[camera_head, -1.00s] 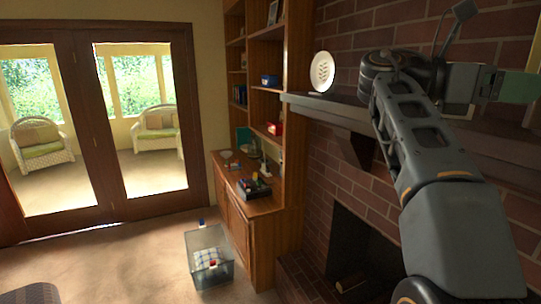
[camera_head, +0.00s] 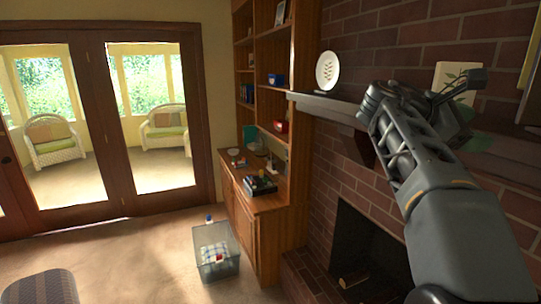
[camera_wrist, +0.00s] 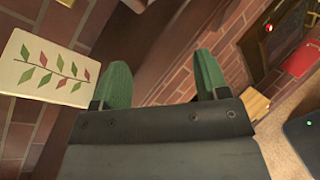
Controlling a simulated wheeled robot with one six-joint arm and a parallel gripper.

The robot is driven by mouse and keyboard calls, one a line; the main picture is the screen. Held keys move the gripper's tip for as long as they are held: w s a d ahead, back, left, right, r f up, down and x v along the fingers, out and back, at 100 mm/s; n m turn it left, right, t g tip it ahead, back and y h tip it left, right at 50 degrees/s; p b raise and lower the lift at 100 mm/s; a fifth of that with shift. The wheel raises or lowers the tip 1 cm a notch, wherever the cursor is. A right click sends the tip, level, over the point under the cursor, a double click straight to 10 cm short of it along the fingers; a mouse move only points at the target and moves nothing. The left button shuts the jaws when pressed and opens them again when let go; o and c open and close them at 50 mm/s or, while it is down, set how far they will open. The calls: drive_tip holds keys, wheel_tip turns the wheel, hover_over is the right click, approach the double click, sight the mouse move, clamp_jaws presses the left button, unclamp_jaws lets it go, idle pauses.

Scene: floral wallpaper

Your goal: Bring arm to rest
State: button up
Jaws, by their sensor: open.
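My gripper shows in the wrist view (camera_wrist: 162,82) with its two green fingers spread apart and nothing between them. In the head view my arm reaches up from the lower right in front of the brick fireplace (camera_head: 325,170). The end of my arm is near the mantel (camera_head: 322,104), and my gripper is mostly hidden behind the arm there. A cream card with a leaf pattern shows just left of the fingers in the wrist view (camera_wrist: 45,68), apart from them.
A white round plate (camera_head: 327,71) stands on the mantel's left end. A wooden bookcase (camera_head: 299,150) with a cluttered counter stands left of the fireplace. A clear bin (camera_head: 217,265) sits on the carpet. Open carpet (camera_head: 130,265) lies before the glass doors (camera_head: 150,120).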

drive_tip(key=w+a+f+m+t+y, duration=0.1)
drive_tip(key=a+f+m+t+y, duration=0.25)
drive_tip(key=f, duration=0.65)
drive_tip(key=w+a+f+m+t+y, duration=0.15)
drive_tip(key=a+f+y, duration=0.35)
drive_tip(key=f, duration=0.6)
drive_tip(key=s+a+f+m+t+y, duration=0.1)
drive_tip(key=s+a+f+m+y, duration=0.1)
drive_tip(key=s+a+f, duration=0.3)
drive_tip(key=s+a+f+m+t+y, duration=0.1)
drive_tip(key=s+a+f+m+y, duration=0.2)
drive_tip(key=a+f, duration=0.7)
drive_tip(key=shift+s+a+f+y+b, duration=0.4)
drive_tip(key=shift+s+y, duration=0.55)
drive_tip(key=shift+s, duration=0.25)
drive_tip(key=shift+d, duration=0.1)
